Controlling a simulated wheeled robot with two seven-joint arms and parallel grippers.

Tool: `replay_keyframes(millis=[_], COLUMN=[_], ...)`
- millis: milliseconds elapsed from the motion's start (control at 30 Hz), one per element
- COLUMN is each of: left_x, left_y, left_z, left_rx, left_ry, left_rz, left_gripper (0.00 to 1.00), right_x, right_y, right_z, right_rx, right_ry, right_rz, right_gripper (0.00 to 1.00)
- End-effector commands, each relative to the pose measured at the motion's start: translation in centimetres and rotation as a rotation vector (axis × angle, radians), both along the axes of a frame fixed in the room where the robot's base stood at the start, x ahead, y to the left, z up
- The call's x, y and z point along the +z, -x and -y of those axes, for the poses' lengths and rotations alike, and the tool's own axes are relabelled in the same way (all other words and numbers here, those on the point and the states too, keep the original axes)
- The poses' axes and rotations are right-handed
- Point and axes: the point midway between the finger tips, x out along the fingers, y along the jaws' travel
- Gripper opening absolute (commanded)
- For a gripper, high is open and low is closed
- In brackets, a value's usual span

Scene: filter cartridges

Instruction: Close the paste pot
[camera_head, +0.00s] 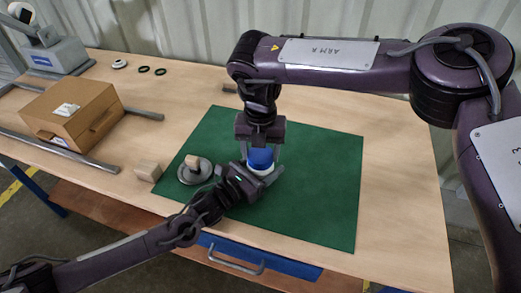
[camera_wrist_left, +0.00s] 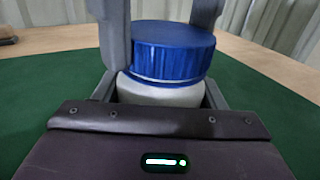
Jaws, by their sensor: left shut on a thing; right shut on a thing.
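The paste pot (camera_wrist_left: 160,95) is a white pot with a blue lid (camera_wrist_left: 172,50), upright on the green mat (camera_head: 318,190). The lid sits on top of the pot, and a thin white line shows near its lower rim; I cannot tell whether it is screwed tight. The blue lid also shows in the head view (camera_head: 261,158). My left gripper (camera_head: 262,178) is shut around the white body from the front left. My right gripper (camera_head: 260,140) comes down from above and is shut on the lid, its fingers on either side of it.
A grey round disc with a wooden knob (camera_head: 193,172) and a small wooden block (camera_head: 148,171) are left of the grippers. A brown box (camera_head: 75,115), metal rails (camera_head: 60,152) and several small rings (camera_head: 143,69) lie further left. The mat's right side is clear.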

Motion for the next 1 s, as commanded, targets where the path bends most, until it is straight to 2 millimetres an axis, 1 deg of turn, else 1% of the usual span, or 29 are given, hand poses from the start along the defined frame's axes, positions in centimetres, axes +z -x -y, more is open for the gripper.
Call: replay_keyframes(millis=[33,100,233,267,433,667,767,867,967,1000], left_x=[0.0,0.0,0.0,0.0,0.0,0.0,0.0,0.0,0.0,0.0], left_y=[0.0,0.0,0.0,0.0,0.0,0.0,0.0,0.0,0.0,0.0], left_z=[0.0,0.0,0.0,0.0,0.0,0.0,0.0,0.0,0.0,0.0], left_rx=[0.000,0.000,0.000,0.000,0.000,0.000,0.000,0.000,0.000,0.000], left_ry=[0.000,-0.001,-0.001,-0.001,0.001,0.001,0.001,0.001,0.001,0.001], left_rz=[0.000,0.001,0.001,0.001,0.001,0.001,0.001,0.001,0.001,0.001], left_gripper=[0.01,0.01,0.01,0.01,0.01,0.01,0.01,0.01,0.01,0.01], right_x=[-0.1,0.0,0.0,0.0,0.0,0.0,0.3,1.4,3.2,4.1], right_y=[0.0,0.0,0.0,0.0,0.0,0.0,0.0,-0.1,-0.1,-0.1], right_z=[-0.1,-0.1,-0.1,-0.1,-0.1,-0.1,-0.1,-0.1,-0.1,-0.1], right_rx=[-0.093,-0.180,-0.167,-0.167,-0.165,-0.164,-0.164,-0.165,-0.165,-0.165], right_ry=[-0.004,-0.003,-0.001,-0.001,-0.001,-0.001,-0.001,-0.003,-0.002,-0.003], right_rz=[-0.002,-0.002,0.001,0.001,0.001,0.001,0.001,0.002,0.004,0.006], right_gripper=[0.31,0.31,0.31,0.61,0.83,0.84,0.84,0.84,0.84,0.84])
